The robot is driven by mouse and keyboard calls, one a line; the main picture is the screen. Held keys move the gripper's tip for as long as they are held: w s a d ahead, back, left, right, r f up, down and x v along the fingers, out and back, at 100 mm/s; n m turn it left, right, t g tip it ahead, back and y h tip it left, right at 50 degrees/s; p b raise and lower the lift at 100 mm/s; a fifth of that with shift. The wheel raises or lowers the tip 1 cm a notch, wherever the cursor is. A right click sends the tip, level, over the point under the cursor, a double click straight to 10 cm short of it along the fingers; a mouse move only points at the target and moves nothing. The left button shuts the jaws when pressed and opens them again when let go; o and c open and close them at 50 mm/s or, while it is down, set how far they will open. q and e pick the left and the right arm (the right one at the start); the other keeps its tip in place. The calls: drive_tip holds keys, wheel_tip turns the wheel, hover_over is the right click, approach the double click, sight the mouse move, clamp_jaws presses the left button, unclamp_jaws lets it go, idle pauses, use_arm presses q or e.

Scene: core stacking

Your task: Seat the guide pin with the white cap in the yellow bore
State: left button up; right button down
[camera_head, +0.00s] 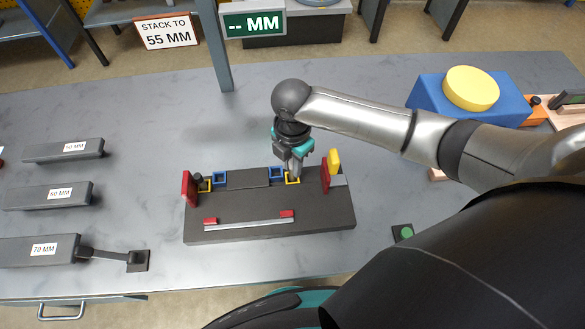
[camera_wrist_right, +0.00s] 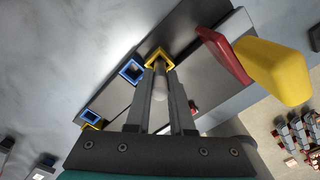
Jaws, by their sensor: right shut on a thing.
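My right gripper (camera_head: 294,171) points down at the right part of the dark fixture plate (camera_head: 325,215). It is shut on the guide pin, whose pale rounded end (camera_wrist_right: 160,93) shows between the fingers (camera_wrist_right: 162,85) in the right wrist view. The pin's far end meets the yellow square bore (camera_wrist_right: 159,56) at the fingertips; I cannot tell how deep it sits. That yellow bore also shows in the head view (camera_head: 293,180), partly behind the gripper. The pin is mostly hidden by the gripper in the head view. My left gripper is not in view.
Blue square bores (camera_head: 220,178) (camera_head: 277,173) and another yellow bore (camera_head: 206,186) line the plate's back edge. A red end block (camera_head: 325,177) and yellow block (camera_head: 335,161) stand just right of my gripper. A low rail (camera_head: 250,224) lies in front.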

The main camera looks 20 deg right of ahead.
drive_tip(key=shift+f, duration=1)
drive_tip(key=shift+f, duration=0.1)
drive_tip(key=c, duration=0.8)
unclamp_jaws()
wheel_tip(320, 180, up, 12)
drive_tip(key=shift+r+p, duration=0.15)
drive_tip(key=shift+p, duration=0.95)
